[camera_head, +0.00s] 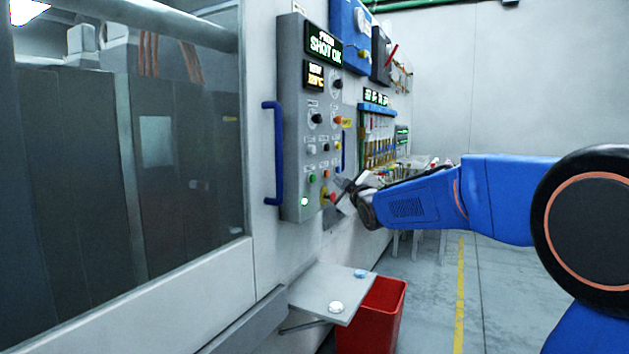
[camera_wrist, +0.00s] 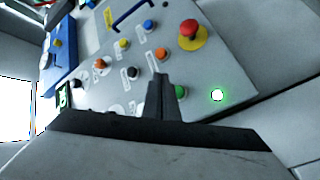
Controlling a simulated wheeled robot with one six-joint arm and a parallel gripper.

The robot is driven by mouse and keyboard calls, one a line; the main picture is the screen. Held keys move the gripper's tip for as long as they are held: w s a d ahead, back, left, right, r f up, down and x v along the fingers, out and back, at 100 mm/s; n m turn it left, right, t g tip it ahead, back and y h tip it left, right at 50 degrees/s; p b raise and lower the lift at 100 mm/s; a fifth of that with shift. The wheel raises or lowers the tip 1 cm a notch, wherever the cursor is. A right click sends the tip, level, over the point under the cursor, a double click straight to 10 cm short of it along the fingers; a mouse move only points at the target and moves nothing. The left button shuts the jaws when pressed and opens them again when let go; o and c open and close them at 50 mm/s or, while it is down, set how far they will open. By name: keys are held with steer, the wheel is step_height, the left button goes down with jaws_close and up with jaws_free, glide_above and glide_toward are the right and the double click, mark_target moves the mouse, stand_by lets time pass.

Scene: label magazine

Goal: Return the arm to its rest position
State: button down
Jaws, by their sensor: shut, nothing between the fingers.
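My gripper (camera_head: 343,190) is in front of the lower part of a grey control panel (camera_head: 296,150) in the head view. My blue arm reaches in from the right. In the wrist view my gripper (camera_wrist: 164,82) has its dark fingers together, with nothing between them. The fingers point at the panel, near an orange button (camera_wrist: 161,54) and a green button (camera_wrist: 180,92). I cannot tell how wide the gap to the panel is. A lit white-green button (camera_wrist: 217,95) and a red mushroom button on a yellow ring (camera_wrist: 190,29) are to the right of the fingers.
A blue handle (camera_head: 275,153) sticks out left of the panel. Below is a grey shelf (camera_head: 310,292) with a white disc (camera_head: 336,307) and a blue disc (camera_head: 361,273), above a red bin (camera_head: 385,310). The floor (camera_head: 510,285) at the right is clear.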

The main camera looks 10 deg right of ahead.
steer(key=shift+s, duration=0.1)
steer(key=s+d+f+m+g+h, duration=0.1)
steer(key=s+d+f+m+g, duration=0.1)
steer(key=s+f, duration=0.8)
steer(key=s+d+f+m+g, duration=0.2)
steer(key=s+f+m+g, duration=0.3)
steer(key=s, duration=2.1)
steer(key=s+d+f+m+g+h, duration=0.1)
steer(key=s+f+m+g, duration=0.3)
steer(key=s+f, duration=1.1)
steer(key=s+d+g, duration=0.1)
steer(key=s+g, duration=0.1)
steer(key=s, duration=0.1)
steer(key=shift+f+g+h, duration=0.3)
steer(key=shift+f+g, duration=0.1)
